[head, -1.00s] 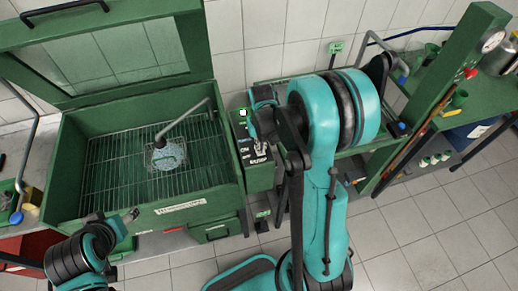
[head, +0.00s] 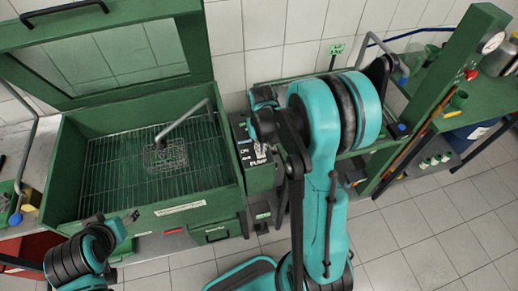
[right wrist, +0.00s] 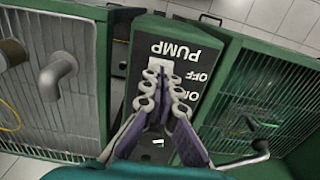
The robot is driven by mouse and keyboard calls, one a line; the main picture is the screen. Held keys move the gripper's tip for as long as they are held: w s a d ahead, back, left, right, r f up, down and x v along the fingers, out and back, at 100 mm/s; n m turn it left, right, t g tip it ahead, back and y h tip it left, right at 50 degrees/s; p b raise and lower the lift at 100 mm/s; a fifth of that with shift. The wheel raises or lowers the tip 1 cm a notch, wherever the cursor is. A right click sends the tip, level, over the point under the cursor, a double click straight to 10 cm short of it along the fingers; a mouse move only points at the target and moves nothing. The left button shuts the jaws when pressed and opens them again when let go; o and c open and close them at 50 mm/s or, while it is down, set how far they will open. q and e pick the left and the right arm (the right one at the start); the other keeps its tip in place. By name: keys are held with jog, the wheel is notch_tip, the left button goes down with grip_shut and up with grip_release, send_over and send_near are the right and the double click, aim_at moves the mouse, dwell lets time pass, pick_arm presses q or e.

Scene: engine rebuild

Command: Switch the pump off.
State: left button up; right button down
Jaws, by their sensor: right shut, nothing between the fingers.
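The pump switch panel (head: 252,172) is a narrow green box with a black face on the right side of the green wash cabinet. In the right wrist view the black face (right wrist: 188,52) reads PUMP, OFF and ON upside down. A pale switch plate (right wrist: 157,66) shows just beyond my right fingertips; the lever itself is hidden. My right gripper (right wrist: 163,88) is shut and empty, over the panel beside the ON and OFF words. In the head view it (head: 260,152) is partly hidden by my arm. My left gripper (head: 132,216) is small at lower left; its jaws are unclear.
The green wash cabinet (head: 185,215) stands open with a wire grate, a small wire basket (head: 165,158) and a bent spout (head: 184,120) over it. A green post (head: 440,100) and a bench stand at the right. Tiled floor lies in front.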

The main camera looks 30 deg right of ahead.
jog(key=shift+r+p, duration=1.9)
jog(key=shift+r, duration=1.2)
jog(key=shift+s+a+b, duration=0.1)
jog(key=shift+a+b, duration=0.05)
jog(key=shift+b, duration=0.15)
jog(key=s+a+n+t+b, duration=0.2)
jog(key=s+a+t+b, duration=0.5)
jog(key=s+a+b, duration=0.3)
jog(key=shift+s+a+r+n+b, duration=0.25)
jog(key=shift+s+b, duration=0.2)
jog(key=shift+b, duration=0.8)
jog(key=shift+d, duration=0.1)
